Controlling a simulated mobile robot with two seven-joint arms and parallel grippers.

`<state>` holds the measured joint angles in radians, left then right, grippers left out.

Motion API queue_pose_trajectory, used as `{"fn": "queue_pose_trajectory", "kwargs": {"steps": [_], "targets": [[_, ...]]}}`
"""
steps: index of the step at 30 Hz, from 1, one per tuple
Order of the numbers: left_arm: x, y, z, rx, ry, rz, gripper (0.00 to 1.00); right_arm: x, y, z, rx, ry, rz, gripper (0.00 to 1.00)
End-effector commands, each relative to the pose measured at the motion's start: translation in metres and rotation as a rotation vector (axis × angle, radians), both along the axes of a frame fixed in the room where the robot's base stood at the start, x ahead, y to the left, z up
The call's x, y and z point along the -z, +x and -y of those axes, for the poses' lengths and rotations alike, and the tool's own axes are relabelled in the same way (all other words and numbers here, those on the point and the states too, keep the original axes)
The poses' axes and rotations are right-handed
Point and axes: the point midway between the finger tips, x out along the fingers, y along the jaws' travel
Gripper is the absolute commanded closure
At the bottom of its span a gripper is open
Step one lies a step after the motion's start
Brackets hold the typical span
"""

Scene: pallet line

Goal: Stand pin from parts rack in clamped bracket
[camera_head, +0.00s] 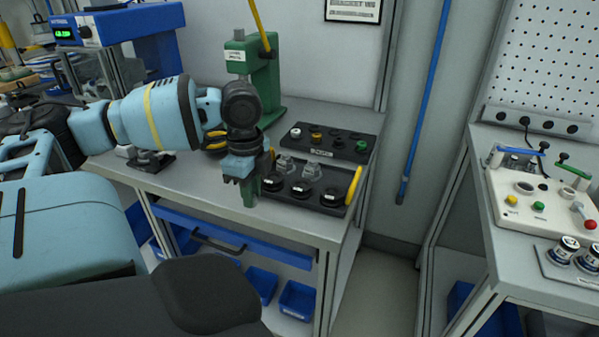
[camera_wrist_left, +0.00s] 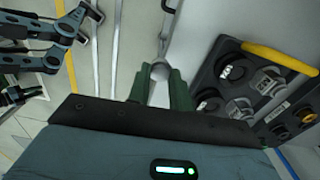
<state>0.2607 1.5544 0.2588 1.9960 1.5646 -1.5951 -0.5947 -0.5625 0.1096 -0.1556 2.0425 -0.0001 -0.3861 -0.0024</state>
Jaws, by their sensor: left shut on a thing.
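My left gripper (camera_head: 249,192) is over the front of the grey bench, left of the dark parts rack (camera_head: 345,190). Its green fingers also show in the left wrist view (camera_wrist_left: 160,88), shut on a grey metal pin (camera_wrist_left: 159,71) whose round end shows between them. In the head view the pin is hidden by the gripper. The rack holds dark round parts and clear-grey fittings, with a yellow handle on its right edge. On the right bench a pale fixture (camera_head: 502,207) carries toggle clamps; I cannot make out a bracket in it.
A green press (camera_head: 262,85) stands behind the gripper. A second dark rack (camera_head: 347,147) with small knobs lies at the back. A small dark device (camera_head: 150,161) sits on the bench at left. An aisle (camera_head: 380,285) separates the benches. A cup tray (camera_head: 571,262) is on the right bench.

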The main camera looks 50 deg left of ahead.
Motion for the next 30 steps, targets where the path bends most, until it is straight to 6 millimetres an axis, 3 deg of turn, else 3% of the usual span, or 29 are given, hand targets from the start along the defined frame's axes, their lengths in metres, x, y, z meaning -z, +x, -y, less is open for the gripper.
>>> {"fn": "queue_pose_trajectory", "kwargs": {"steps": [8,17,23,30], "targets": [[0.033,-0.003,0.024,-0.327,-0.006,0.006,1.00,-0.001,0.002,-0.001,0.002,0.002,0.005,0.64],[0.056,0.010,0.074,-0.570,-0.007,0.005,1.00,0.000,-0.003,-0.001,0.002,0.002,-0.005,0.64],[0.061,0.029,0.126,-0.713,-0.007,0.004,1.00,0.000,-0.006,-0.001,0.002,0.001,-0.012,0.64],[0.047,0.055,0.204,-0.869,-0.004,0.006,1.00,0.000,-0.006,0.000,0.001,0.001,-0.011,0.64]]}}
